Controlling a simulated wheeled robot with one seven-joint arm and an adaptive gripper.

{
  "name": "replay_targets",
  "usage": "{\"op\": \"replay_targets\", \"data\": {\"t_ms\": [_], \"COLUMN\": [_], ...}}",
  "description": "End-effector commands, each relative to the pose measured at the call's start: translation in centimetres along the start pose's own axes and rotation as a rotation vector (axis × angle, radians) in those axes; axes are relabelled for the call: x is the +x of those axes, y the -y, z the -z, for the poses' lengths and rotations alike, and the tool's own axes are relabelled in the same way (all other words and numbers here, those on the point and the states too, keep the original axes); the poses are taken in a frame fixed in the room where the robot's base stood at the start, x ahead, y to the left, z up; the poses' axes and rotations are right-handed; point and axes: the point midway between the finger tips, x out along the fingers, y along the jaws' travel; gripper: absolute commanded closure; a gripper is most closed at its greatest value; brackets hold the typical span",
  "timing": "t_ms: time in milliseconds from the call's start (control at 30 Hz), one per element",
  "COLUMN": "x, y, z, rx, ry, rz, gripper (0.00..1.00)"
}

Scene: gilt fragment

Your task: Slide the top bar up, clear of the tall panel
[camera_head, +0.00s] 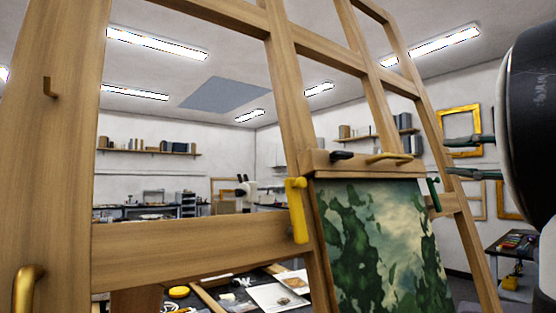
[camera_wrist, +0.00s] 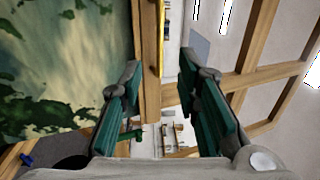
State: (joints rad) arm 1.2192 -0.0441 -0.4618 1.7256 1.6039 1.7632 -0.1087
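The top bar (camera_head: 362,166) is a wooden ledge along the upper edge of the tall panel (camera_head: 375,240), a green and cream painting on the easel. A brass handle (camera_head: 388,158) and a dark knob (camera_head: 341,155) sit on the bar. My gripper (camera_head: 448,157) is open and empty, to the right of the handle in the head view. In the wrist view the bar (camera_wrist: 147,75) and yellow handle edge (camera_wrist: 160,35) appear between my open fingers (camera_wrist: 160,66), with the panel (camera_wrist: 65,60) at left. I see no contact; the depth gap is unclear.
The easel's wooden frame (camera_head: 190,250) fills the left and centre. A yellow lever (camera_head: 297,210) and a green lever (camera_head: 434,194) flank the panel. A cluttered table (camera_head: 240,292) stands behind. Above the bar, easel rails (camera_head: 330,54) cross behind mostly open space.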

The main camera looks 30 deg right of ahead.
Motion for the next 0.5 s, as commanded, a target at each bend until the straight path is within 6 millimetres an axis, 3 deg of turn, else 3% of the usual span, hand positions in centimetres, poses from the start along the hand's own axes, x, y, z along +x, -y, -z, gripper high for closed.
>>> {"op": "replay_targets", "data": {"t_ms": [500], "x": [9.7], "y": [-0.1], "z": [-0.1], "rx": [0.002], "ry": [0.003], "rz": [-0.002], "gripper": [0.70]}}
